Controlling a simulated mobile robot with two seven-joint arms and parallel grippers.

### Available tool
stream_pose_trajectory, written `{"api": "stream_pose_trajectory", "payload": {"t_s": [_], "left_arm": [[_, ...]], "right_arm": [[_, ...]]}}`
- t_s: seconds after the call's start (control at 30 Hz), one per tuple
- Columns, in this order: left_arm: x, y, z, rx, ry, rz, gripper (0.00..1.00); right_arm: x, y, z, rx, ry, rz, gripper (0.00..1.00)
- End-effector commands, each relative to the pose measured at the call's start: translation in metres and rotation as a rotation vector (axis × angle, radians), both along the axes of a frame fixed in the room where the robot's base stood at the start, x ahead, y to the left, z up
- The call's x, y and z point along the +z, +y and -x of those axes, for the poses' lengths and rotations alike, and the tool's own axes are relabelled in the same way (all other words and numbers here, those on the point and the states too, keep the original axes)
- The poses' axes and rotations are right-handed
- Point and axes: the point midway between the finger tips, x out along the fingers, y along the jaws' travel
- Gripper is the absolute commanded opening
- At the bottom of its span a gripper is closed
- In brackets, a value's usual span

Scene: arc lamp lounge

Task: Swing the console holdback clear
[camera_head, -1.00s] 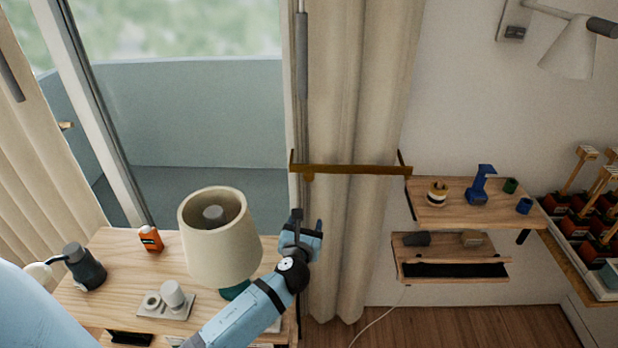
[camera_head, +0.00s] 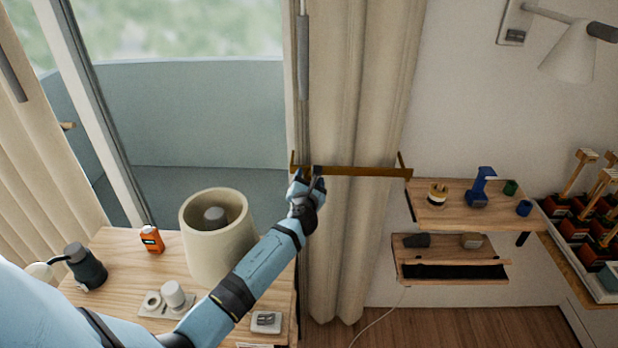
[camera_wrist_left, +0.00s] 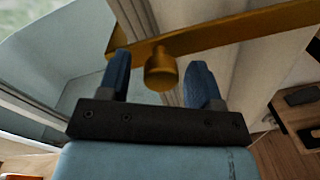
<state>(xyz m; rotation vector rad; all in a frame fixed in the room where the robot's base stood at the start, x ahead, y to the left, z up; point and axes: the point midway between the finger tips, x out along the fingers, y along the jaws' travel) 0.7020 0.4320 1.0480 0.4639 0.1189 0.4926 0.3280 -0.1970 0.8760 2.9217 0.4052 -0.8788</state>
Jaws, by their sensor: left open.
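The brass holdback (camera_head: 365,171) is a flat horizontal bar across the front of the gathered beige curtain (camera_head: 350,240) in the head view. In the left wrist view the bar (camera_wrist_left: 225,35) crosses the top, with a round brass knob (camera_wrist_left: 161,72) hanging below it. My left gripper (camera_head: 306,176) is at the bar's left end, and its hand hides part of that end. In the left wrist view its two blue fingers (camera_wrist_left: 160,82) are open, one on each side of the knob. I cannot tell whether they touch it. My right gripper is not in view.
A wooden table (camera_head: 115,255) at lower left holds a cream lampshade (camera_head: 215,240), an orange bottle (camera_head: 151,239) and a dark grey object (camera_head: 85,267). Right of the curtain, a wooden shelf (camera_head: 450,213) carries small items. A white wall lamp (camera_head: 570,50) hangs at upper right.

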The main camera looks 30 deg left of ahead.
Motion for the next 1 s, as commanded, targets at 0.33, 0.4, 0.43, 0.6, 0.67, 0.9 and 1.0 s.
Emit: {"api": "stream_pose_trajectory", "payload": {"t_s": [0.33, 0.4, 0.43, 0.6, 0.67, 0.9, 1.0], "left_arm": [[0.0, 0.0048, -0.0086, 0.0, 0.0, 0.001, 0.59], [0.0, 0.0048, -0.0085, 0.0, 0.0, 0.001, 0.59], [0.0, 0.0047, -0.0085, 0.0, 0.0, 0.001, 0.54], [0.0, 0.0047, -0.0084, 0.0, -0.001, 0.002, 0.15], [0.0, 0.0047, -0.0084, 0.0, -0.001, 0.002, 0.02], [-0.0001, 0.0038, -0.0073, 0.012, 0.0, 0.002, 0.0], [-0.0004, 0.002, -0.0051, 0.035, 0.0, 0.005, 0.0]], "right_arm": [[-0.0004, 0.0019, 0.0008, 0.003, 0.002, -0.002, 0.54], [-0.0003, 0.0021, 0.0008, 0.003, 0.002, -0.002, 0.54], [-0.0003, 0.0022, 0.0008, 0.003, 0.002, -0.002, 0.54], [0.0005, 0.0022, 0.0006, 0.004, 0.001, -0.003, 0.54], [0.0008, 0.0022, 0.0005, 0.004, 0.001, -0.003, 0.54], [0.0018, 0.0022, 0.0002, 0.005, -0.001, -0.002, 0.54], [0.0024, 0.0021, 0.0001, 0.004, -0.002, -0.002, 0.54]]}}
